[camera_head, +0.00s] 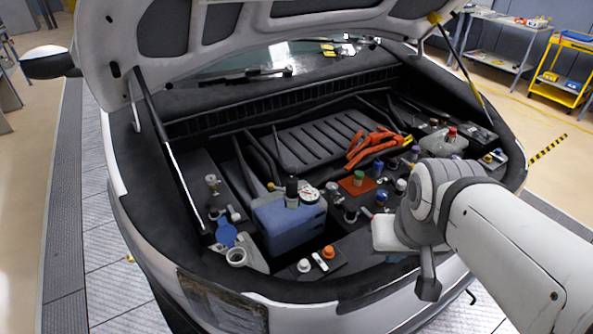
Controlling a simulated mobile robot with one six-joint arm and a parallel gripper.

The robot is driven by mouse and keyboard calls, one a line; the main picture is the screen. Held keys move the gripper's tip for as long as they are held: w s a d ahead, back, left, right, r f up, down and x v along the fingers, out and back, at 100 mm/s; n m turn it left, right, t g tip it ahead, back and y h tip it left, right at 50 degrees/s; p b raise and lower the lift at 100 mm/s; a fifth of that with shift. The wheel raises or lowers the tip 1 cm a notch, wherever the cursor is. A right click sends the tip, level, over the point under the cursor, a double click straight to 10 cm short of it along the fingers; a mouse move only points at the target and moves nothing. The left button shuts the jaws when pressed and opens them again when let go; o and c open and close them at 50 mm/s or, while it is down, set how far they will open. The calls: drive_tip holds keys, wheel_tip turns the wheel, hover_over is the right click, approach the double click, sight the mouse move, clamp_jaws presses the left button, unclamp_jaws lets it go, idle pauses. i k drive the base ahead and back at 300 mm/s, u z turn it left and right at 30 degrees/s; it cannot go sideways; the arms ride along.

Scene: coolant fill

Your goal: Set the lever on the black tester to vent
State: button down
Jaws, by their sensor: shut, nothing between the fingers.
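A small black upright device (291,187), which looks like the black tester, stands on top of the blue tank (285,224) in the middle of the engine bay. A round pale dial with red marks (309,194) sits close at its right. The tester's lever is too small to make out, so I cannot tell its setting. My arm reaches in from the right. My gripper (428,287) seems to be the dark part hanging below the wrist over the car's front edge, well to the right of and nearer than the tester. It is shut and empty.
The raised hood (250,28) hangs over the bay, with a prop rod (165,140) at the left. Orange hoses (371,147) lie behind. Several capped fittings stand around the tank, including an orange cap (328,252) in front and a green-topped one (358,177) at its right.

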sight(271, 187)
drive_tip(key=u, duration=0.05)
drive_tip(key=k, duration=0.5)
drive_tip(key=z, duration=1.35)
drive_tip(key=k, duration=1.15)
drive_tip(key=u, duration=1.35)
drive_tip(key=i, duration=1)
drive_tip(key=u, duration=0.05)
